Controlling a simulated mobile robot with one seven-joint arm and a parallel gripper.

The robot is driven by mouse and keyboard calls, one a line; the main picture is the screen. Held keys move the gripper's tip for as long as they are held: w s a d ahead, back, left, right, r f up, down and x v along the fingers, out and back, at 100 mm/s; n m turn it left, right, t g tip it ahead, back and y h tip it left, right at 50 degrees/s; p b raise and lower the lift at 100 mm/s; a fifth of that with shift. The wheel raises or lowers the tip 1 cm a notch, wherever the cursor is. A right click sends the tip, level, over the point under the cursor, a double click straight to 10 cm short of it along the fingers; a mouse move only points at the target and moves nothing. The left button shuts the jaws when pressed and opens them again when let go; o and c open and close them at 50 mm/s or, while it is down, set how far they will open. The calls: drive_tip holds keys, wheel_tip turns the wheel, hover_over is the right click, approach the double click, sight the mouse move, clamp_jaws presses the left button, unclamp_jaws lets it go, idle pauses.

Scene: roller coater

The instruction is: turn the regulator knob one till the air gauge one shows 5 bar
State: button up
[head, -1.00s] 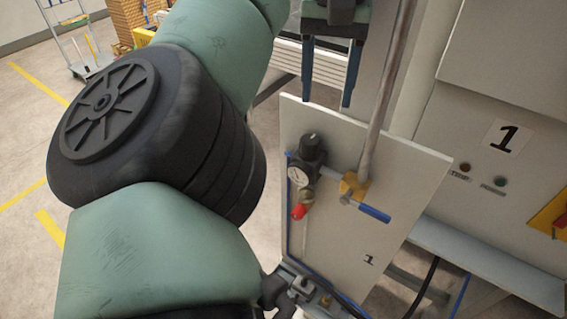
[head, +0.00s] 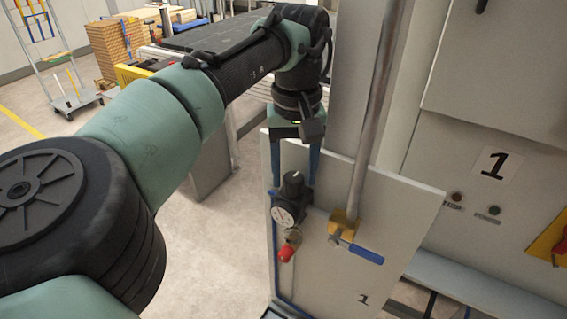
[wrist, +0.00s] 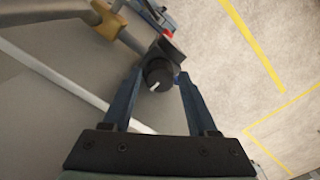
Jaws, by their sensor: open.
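The black regulator knob one (head: 294,186) sits on top of the regulator on the white panel marked 1. The round air gauge one (head: 283,215) is just below it, its dial too small to read. My gripper (head: 294,178) points down over the knob with its two blue fingers open, one on each side. In the wrist view the knob (wrist: 158,77), with a white mark on its top, lies between the fingertips (wrist: 159,76). I cannot tell whether either finger touches it. The gauge face is not visible there.
A red fitting (head: 286,254) hangs below the gauge. A valve with a blue handle (head: 367,255) and a vertical pipe (head: 375,120) stand close on the right. The panel (head: 345,275) lies behind the regulator. Open floor (head: 215,235) is on the left.

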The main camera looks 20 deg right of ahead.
drive_tip(key=shift+w+f, duration=0.1)
drive_tip(key=shift+f, duration=0.85)
drive_tip(key=shift+c, duration=0.3)
clamp_jaws()
drive_tip(key=shift+r, duration=0.1)
drive_tip(key=shift+m+p, duration=0.3)
drive_tip(key=shift+p, duration=0.25)
drive_tip(key=shift+r+m+p, duration=0.15)
drive_tip(key=shift+m+p, duration=0.65)
drive_tip(key=shift+p, duration=0.15)
drive_tip(key=shift+a+m+p, duration=0.1)
drive_tip(key=shift+m+p, duration=1.1)
drive_tip(key=shift+m, duration=0.7)
